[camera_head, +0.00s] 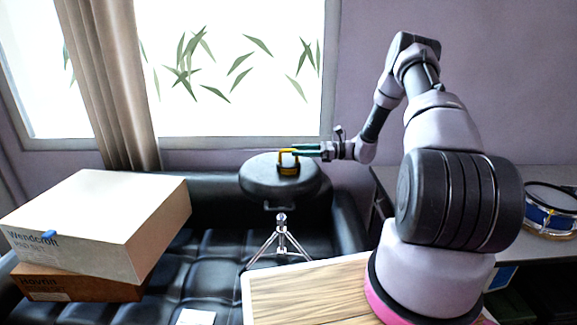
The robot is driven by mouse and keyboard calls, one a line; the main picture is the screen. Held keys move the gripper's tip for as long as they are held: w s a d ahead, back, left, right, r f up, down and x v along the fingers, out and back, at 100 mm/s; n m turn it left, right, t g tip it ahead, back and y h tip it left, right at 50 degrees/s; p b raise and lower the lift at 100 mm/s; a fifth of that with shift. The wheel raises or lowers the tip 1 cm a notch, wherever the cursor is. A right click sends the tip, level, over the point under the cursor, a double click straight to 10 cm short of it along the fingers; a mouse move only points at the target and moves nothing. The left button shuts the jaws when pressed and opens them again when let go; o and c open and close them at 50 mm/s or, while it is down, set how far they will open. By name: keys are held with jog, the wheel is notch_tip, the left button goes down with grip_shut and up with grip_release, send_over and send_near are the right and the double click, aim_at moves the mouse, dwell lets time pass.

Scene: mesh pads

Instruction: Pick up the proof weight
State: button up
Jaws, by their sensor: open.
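The proof weight (288,170) appears to be the small dark object with a yellow handle or frame. It stands upright on a round dark pad (255,178) on the black sofa side of the room. My gripper (301,151) reaches in from the right, level with the top of the yellow part. Its greenish fingers point left, at or very close to the yellow handle. The gripper is open. Whether the fingers lie around the handle, touch it or are just beside it is too small to tell.
A small tripod (281,240) stands below the pad. Stacked boxes (95,225) are at the left on the black sofa (215,245). A wooden tabletop (305,292) is in front. A blue drum (550,212) sits on the right-hand table. A window and curtain are behind.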

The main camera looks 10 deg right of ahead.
aim_at(285, 150)
jog(key=shift+w+a+f, duration=0.1)
jog(key=shift+w+a, duration=0.1)
jog(key=shift+a, duration=0.95)
jog(key=shift+w+a+r, duration=0.1)
jog(key=shift+w+a, duration=0.15)
jog(key=shift+a, duration=0.9)
jog(key=shift+w+a+f, duration=0.1)
jog(key=shift+w+a, duration=0.1)
jog(key=shift+a, duration=0.95)
grip_shut()
